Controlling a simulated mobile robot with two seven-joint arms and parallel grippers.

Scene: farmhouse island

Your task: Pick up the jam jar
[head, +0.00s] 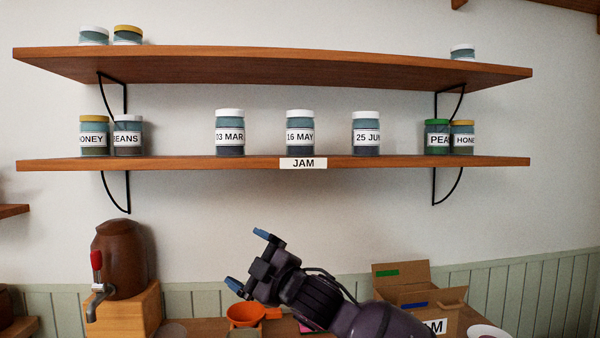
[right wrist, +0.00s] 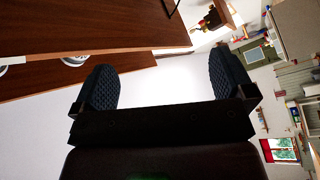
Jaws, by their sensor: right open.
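Three jars with white lids stand on the lower shelf (head: 400,160) above the JAM label (head: 303,163). They read 03 MAR (head: 230,136), 16 MAY (head: 300,135) and 25 JUN (head: 366,136), the last partly cut off at its edge. My right gripper (head: 248,260) is open and empty, below the shelf and left of the label. In the right wrist view its two fingers (right wrist: 165,88) are apart with nothing between them, and shelf undersides show at upper left. My left gripper is not in view.
HONEY (head: 93,139), BEANS (head: 128,139), PEAS (head: 437,139) and another HONEY jar (head: 462,139) flank the row. An upper shelf (head: 270,66) overhangs it. Below are a brown dispenser (head: 121,258), orange funnel-like item (head: 244,314) and open cardboard box (head: 455,318).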

